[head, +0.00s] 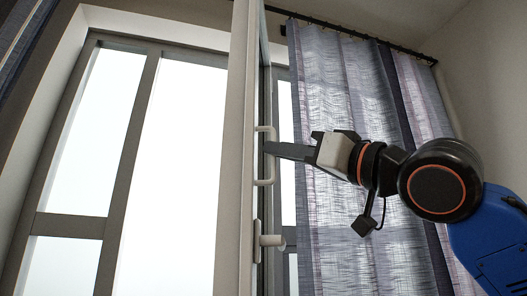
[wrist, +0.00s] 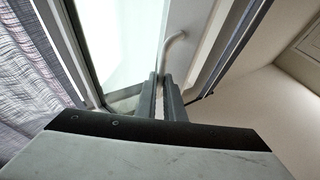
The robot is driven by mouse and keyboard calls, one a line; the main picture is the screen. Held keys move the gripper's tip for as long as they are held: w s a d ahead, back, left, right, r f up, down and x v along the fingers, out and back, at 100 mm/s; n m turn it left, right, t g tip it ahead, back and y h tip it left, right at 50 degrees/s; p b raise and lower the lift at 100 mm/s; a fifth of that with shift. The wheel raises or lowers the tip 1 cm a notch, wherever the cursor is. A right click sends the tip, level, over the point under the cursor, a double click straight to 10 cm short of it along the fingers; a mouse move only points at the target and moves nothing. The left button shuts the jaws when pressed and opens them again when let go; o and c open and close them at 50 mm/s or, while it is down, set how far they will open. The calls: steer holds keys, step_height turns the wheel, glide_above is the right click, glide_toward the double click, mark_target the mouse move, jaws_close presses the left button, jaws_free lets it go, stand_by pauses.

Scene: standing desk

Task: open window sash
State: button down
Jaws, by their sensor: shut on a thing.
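The window sash (head: 238,170) has a pale frame and shows nearly edge-on in the head view, standing out at an angle from the window. Its pale, C-shaped pull handle (head: 272,172) is on the right side. My gripper (head: 270,149) comes from the right, with its fingers shut on this handle. In the wrist view, my gripper's fingers (wrist: 169,84) close around the lower part of the handle (wrist: 174,38), beside the sash's glass (wrist: 120,35). The fingertips partly hide the grip. A pale lever handle (head: 268,240) sits lower on the sash, apart from the gripper.
A striped sheer curtain (head: 335,100) hangs from a dark rod (head: 330,24) behind my arm. It also shows at the left of the wrist view (wrist: 30,55). Bright panes with grey frames (head: 130,150) fill the left of the head view.

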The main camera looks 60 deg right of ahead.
steer(key=s+d+n+y, duration=0.3)
steer(key=s+d+y, duration=0.3)
steer(key=s+d, duration=0.2)
steer(key=shift+s+d, duration=0.35)
steer(key=shift+s, duration=1.05)
steer(key=c, duration=1.9)
jaws_free()
steer(key=shift+o, duration=0.2)
steer(key=v, duration=1.7)
steer(key=shift+f, duration=0.2)
